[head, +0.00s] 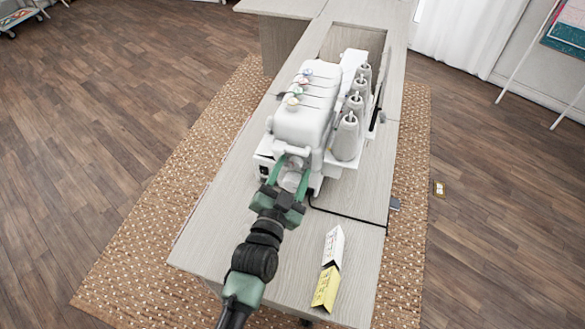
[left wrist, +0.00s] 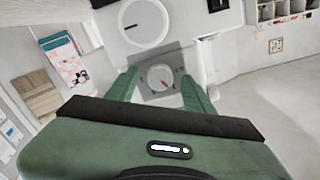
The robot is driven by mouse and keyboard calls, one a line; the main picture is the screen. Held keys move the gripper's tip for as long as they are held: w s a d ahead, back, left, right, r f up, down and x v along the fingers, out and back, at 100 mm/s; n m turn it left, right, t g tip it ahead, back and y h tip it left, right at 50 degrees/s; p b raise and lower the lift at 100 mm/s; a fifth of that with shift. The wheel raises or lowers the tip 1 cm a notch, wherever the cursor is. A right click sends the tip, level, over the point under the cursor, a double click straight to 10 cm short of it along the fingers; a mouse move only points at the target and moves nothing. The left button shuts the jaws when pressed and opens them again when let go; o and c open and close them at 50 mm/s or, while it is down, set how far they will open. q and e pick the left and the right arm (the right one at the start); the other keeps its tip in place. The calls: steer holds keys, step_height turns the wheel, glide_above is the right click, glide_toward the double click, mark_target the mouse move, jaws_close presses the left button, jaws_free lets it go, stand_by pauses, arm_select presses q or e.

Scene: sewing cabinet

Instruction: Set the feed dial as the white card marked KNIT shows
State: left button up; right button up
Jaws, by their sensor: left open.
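The white serger (head: 303,115) stands on the cabinet top. Its feed dial (left wrist: 160,78), a small pale disc with a red pointer on a grey plate, shows in the left wrist view. The pointer slants toward the lower right in that view; the scale marks are too small to read. My left gripper (head: 291,166) is open at the machine's near end, its green fingers on either side of the dial (left wrist: 158,74). I cannot tell whether they touch it. A white folded card (head: 333,247) stands on the near tabletop; its print is unreadable. My right gripper is out of view.
A yellow folded card (head: 325,288) stands next to the white one. A larger white wheel (left wrist: 143,22) with a black mark sits beside the dial. Several thread cones (head: 347,137) line the machine's right side. A dark cord (head: 345,215) crosses the tabletop.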

arm_select(q)
steer(key=shift+w+d, duration=0.1)
steer(key=shift+w, duration=0.1)
jaws_close()
